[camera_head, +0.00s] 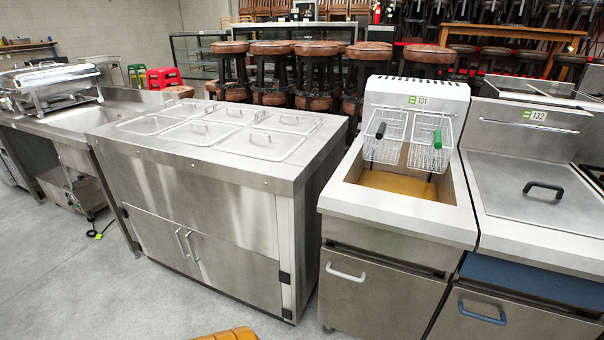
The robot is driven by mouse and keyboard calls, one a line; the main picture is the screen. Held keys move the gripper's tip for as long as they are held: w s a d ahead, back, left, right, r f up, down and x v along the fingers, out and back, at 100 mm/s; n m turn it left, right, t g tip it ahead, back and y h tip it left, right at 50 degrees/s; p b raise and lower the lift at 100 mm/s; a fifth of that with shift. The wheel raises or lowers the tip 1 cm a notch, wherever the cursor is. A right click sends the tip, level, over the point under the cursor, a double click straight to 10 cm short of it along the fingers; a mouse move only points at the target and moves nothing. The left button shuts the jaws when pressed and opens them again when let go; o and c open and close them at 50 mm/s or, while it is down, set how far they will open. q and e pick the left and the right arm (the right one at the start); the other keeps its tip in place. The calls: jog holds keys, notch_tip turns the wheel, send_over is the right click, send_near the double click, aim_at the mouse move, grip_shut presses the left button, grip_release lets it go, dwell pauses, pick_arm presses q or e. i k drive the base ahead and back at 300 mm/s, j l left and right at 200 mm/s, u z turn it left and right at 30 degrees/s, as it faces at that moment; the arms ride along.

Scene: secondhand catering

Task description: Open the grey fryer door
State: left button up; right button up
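The fryer (397,215) labelled 131 stands right of centre, with two wire baskets (407,140) hung over its yellowish oil well. Its grey door (375,292) is on the front below the well and looks shut. A pale bar handle (346,272) sits near the door's upper left. A second fryer (535,200), labelled 132, stands close on the right with a lid on top. Its lower front (510,318) is also grey, with a blue handle (482,313) and a blue panel (530,283) above. Neither of my grippers is in view.
A steel counter (200,190) with lidded pans and double doors stands left of the fryers. Bare grey floor (80,290) lies in front at left. An orange-yellow object (227,334) shows at the bottom edge. Stools (295,80) stand behind.

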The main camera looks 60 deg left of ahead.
aim_at(365, 298)
jog(key=u, duration=1.3)
jog(key=i, duration=0.6)
jog(key=i+l, duration=0.15)
jog(key=i, duration=0.4)
jog(key=j+u, duration=0.05)
